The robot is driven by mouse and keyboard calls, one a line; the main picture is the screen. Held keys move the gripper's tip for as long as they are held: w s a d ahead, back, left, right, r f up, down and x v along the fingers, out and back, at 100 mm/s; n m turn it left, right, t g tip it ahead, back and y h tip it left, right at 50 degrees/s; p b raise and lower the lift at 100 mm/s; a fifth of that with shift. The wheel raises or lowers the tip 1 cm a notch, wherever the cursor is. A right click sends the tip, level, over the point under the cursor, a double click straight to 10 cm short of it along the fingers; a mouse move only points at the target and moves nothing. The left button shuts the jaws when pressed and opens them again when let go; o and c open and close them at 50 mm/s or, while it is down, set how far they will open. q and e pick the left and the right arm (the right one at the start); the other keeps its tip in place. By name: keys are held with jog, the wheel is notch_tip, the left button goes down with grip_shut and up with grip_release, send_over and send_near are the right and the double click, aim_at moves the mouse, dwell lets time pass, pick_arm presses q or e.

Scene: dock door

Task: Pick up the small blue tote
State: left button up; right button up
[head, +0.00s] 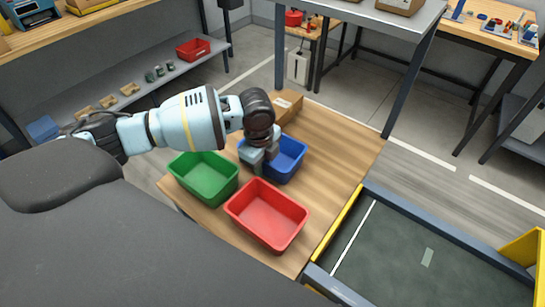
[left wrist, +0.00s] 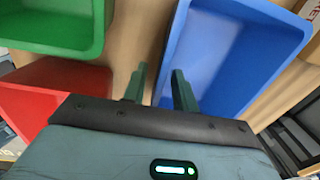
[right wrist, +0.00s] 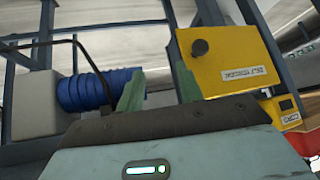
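The small blue tote (head: 288,158) stands on a wooden table, behind the red tote and right of the green one. My left gripper (head: 258,160) points down at its left side, hiding part of that rim. In the left wrist view the blue tote (left wrist: 235,60) fills the upper right. The left fingers (left wrist: 160,88) are apart, one outside its near wall and one over its inside; contact cannot be told. My right gripper (right wrist: 158,90) is open and empty, away from the totes.
A green tote (head: 203,178) and a red tote (head: 266,214) stand close by on the wooden table (head: 345,150). A cardboard box (head: 287,106) is behind the blue tote. A conveyor (head: 400,250) lies at right. The right wrist view shows a yellow control box (right wrist: 225,60) and blue coils (right wrist: 95,90).

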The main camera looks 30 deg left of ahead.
pick_arm(q)
jog(key=shift+c, duration=0.3)
grip_shut()
jog(key=shift+r, duration=0.1)
notch_tip(320, 180, up, 10)
jog(key=shift+f+p, duration=0.1)
jog(key=shift+p, duration=0.3)
